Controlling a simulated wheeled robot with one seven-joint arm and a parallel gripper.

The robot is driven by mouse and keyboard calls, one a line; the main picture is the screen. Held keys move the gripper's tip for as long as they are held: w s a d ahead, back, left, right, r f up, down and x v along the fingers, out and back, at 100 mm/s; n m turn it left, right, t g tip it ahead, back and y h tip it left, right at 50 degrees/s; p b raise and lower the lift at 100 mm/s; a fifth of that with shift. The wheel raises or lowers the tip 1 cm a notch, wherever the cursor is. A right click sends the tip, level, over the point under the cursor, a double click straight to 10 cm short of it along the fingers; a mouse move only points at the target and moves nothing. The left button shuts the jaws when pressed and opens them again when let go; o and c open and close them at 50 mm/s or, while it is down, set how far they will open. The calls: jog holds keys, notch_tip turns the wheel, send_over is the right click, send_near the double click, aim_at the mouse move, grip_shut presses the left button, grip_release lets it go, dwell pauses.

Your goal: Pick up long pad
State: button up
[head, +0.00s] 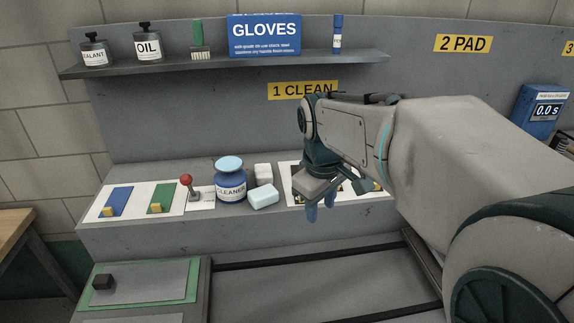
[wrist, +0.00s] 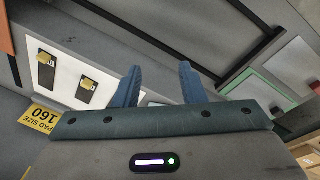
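My gripper (head: 313,208) hangs over the ledge in the head view, in front of a white card (head: 290,198) with dark pads on it. In the wrist view my gripper (wrist: 159,75) shows two blue fingers apart with nothing between them. Two dark pads with yellow tabs, a left one (wrist: 45,75) and a right one (wrist: 85,97), lie on a white card at the left of the wrist view, apart from the fingers. I cannot tell which is the long pad. In the head view my gripper and arm hide much of the card.
A cleaner jar (head: 230,184), a pale blue block (head: 263,197) and a red-knobbed lever (head: 187,183) stand left of my gripper. Blue (head: 118,199) and green (head: 161,197) pieces lie farther left. A shelf (head: 230,66) with bottles is above. The grey front surface (head: 310,285) is largely clear.

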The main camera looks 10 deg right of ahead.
jog(key=w+d+n+g, duration=0.15)
jog(key=w+n, duration=0.85)
jog(key=w, duration=1)
jog(key=shift+y, duration=0.4)
jog(key=f, duration=0.8)
jog(key=shift+s+a+f+p, duration=0.1)
jog(key=shift+a+p, duration=0.1)
jog(key=shift+p, duration=0.1)
jog(key=shift+w+f+p, duration=0.2)
jog(key=shift+f+p, duration=0.1)
jog(key=shift+f, duration=1.05)
jog(key=shift+w+f+p, duration=0.15)
jog(key=shift+f+p, duration=0.15)
jog(key=shift+f, duration=1)
grip_shut()
